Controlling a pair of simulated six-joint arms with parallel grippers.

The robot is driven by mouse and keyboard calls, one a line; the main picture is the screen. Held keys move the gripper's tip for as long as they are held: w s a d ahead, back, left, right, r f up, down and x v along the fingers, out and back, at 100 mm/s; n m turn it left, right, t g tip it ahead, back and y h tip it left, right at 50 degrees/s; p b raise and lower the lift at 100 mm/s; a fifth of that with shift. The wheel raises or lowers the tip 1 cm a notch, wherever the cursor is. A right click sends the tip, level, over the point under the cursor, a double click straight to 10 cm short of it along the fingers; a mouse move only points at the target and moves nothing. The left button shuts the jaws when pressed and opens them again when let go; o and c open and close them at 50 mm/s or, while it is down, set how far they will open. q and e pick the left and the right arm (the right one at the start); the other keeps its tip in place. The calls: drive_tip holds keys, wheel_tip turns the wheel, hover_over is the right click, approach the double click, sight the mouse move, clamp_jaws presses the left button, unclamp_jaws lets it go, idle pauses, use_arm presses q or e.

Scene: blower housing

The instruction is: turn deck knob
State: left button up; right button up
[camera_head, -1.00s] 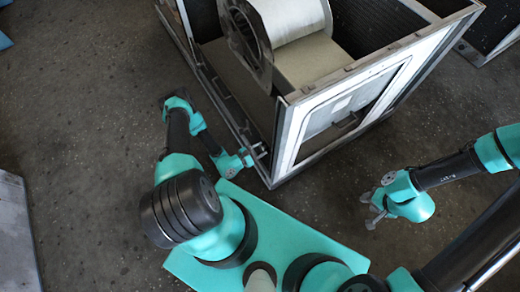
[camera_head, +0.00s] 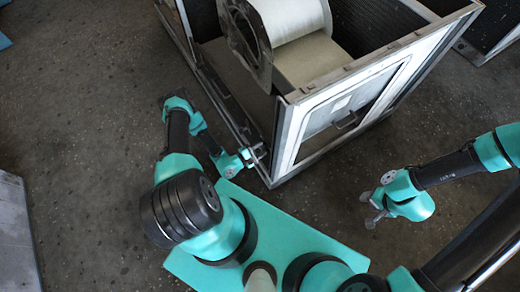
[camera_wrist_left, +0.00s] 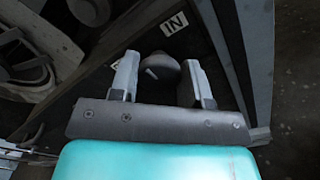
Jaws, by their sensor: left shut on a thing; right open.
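The dark rounded deck knob (camera_wrist_left: 160,68) shows in the left wrist view, between the two grey fingers of my left gripper (camera_wrist_left: 160,82). The fingers are shut on it. In the head view my left gripper (camera_head: 257,156) is at the lower left corner of the metal-framed housing (camera_head: 283,130), where the knob is too small to make out. My right gripper (camera_head: 372,208) is open and empty over the floor, right of the housing and apart from it.
A white drum (camera_head: 292,20) with a dark end plate (camera_head: 243,40) sits inside the open-topped housing. A grey slab (camera_head: 15,235) is at the left edge. The floor around my right gripper is clear.

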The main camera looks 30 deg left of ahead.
use_arm(q)
drive_tip(key=o, duration=0.9)
drive_tip(key=shift+s+a, duration=0.1)
drive_tip(key=shift+s, duration=0.05)
drive_tip(key=v, duration=1.7)
drive_tip(key=shift+r, duration=0.1)
